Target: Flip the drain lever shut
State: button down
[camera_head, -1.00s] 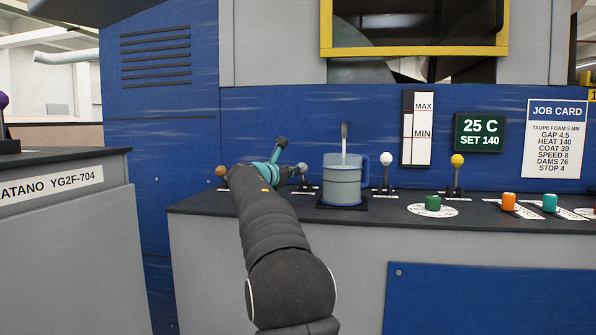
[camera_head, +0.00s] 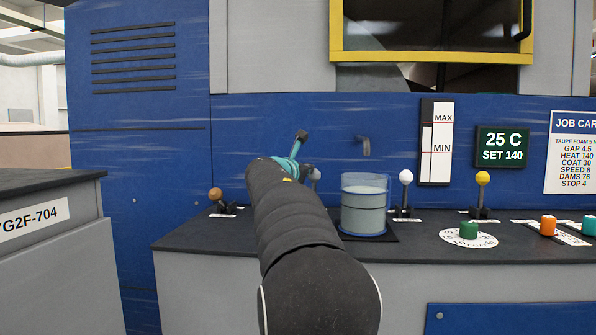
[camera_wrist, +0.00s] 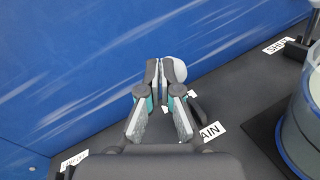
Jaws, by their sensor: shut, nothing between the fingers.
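The drain lever has a grey ball knob (camera_head: 315,175) and stands on the dark ledge left of the jug. My arm hides most of its shaft. In the wrist view the knob (camera_wrist: 181,70) sits just right of my fingertips, and a partly covered label ending in "AIN" (camera_wrist: 210,132) lies on the ledge. My gripper (camera_head: 306,170) is at the knob's left side. In the wrist view my gripper (camera_wrist: 158,66) has its fingers together with nothing between them. I cannot tell whether they touch the knob.
A clear jug (camera_head: 363,208) stands on a dark mat right of the lever, under a spout (camera_head: 365,146). A brown-knobbed lever (camera_head: 215,194) is to the left. White-knobbed (camera_head: 405,178) and yellow-knobbed (camera_head: 482,178) levers stand to the right. The blue wall (camera_wrist: 80,70) is close behind.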

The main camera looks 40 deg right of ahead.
jog(key=shift+w+r, duration=0.2)
jog(key=shift+r, duration=0.05)
jog(key=s+a+r+p, duration=0.1)
jog(key=a+r, duration=0.4)
jog(key=r, duration=0.3)
jog(key=shift+s+a+p, duration=0.15)
jog(key=shift+a+p, duration=0.1)
jog(key=shift+p, duration=0.05)
dwell(0.3)
dwell(0.4)
